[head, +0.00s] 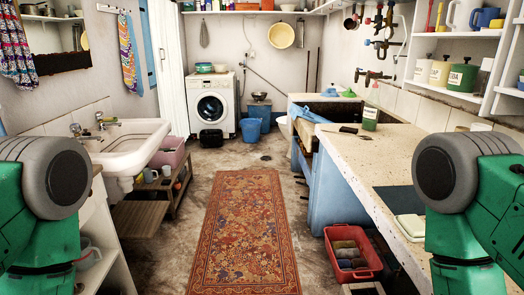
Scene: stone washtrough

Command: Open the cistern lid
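I cannot make out a cistern or its lid for certain in the head view. A white rounded form (284,126), perhaps part of a toilet, shows at the back, mostly hidden behind the blue counter unit. Only the green and grey upper links of my two arms show, at the left and right edges. Neither gripper is in view, so what they hold cannot be seen.
A patterned rug (245,235) lies along the clear middle floor. A white sink (125,142) and low wooden shelf (163,185) stand left. A speckled counter (385,160) runs along the right, with a red crate (350,258) below. A washing machine (211,103) and blue bucket (252,131) stand at the back.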

